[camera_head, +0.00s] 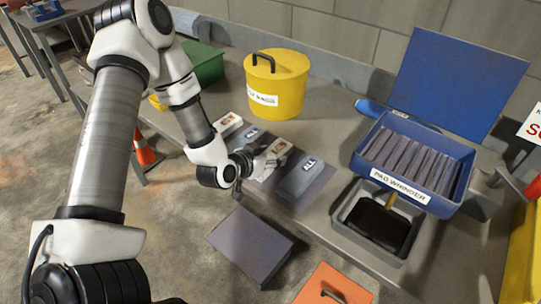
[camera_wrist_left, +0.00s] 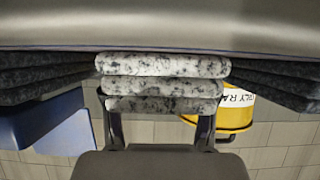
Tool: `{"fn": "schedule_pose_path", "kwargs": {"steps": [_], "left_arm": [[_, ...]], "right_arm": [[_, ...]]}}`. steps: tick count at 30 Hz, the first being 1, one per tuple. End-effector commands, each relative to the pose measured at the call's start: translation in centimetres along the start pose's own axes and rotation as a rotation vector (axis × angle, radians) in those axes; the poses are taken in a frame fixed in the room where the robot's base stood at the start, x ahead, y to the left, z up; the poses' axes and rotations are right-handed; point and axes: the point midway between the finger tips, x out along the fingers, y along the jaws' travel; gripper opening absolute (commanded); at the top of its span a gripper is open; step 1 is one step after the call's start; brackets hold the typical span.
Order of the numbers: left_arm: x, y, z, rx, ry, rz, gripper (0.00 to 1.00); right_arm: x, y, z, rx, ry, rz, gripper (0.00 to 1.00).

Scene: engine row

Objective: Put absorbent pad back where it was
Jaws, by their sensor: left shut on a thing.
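The absorbent pad (camera_wrist_left: 162,85), pale, speckled and folded in layers, is between the fingers of my left gripper (camera_wrist_left: 160,125), which is shut on it. In the head view the left gripper (camera_head: 262,163) is at the front of the bench, at the labelled pad (camera_head: 281,148). Darker speckled folded pads lie on both sides of it in the wrist view, one at the left (camera_wrist_left: 45,75). The held pad is level with them, close against the grey surface; I cannot tell whether it touches. My right gripper is not in view.
A yellow bin (camera_head: 277,85) stands behind the pads. A blue pad wringer (camera_head: 455,160) with grey slats sits at the right above a grey tray (camera_head: 345,215). A blue-grey label pad (camera_head: 300,177) lies beside the gripper. A grey box (camera_head: 250,247) is below the front edge.

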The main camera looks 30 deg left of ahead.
Motion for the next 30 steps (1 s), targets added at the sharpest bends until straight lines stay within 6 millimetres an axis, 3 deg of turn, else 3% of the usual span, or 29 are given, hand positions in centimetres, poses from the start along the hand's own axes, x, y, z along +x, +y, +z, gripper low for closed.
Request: {"fn": "schedule_pose_path", "kwargs": {"steps": [1,3,16,23,27,30], "left_arm": [[0.1,0.0,0.2,0.000,0.000,0.000,0.61],[0.1,0.0,0.1,0.000,0.000,0.000,0.82],[-0.8,-0.1,-0.2,-0.003,0.000,-0.002,0.82],[-6.1,-0.1,-0.5,-0.012,0.001,-0.001,0.82],[-10.3,0.0,-1.2,-0.006,-0.005,-0.002,0.82],[-11.2,0.0,-1.0,0.002,-0.007,0.000,0.82]], "right_arm": [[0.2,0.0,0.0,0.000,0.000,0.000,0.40],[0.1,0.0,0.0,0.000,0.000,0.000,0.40],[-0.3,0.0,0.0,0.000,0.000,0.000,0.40],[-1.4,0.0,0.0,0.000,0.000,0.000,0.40],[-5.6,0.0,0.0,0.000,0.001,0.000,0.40],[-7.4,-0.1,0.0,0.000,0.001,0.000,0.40]]}}
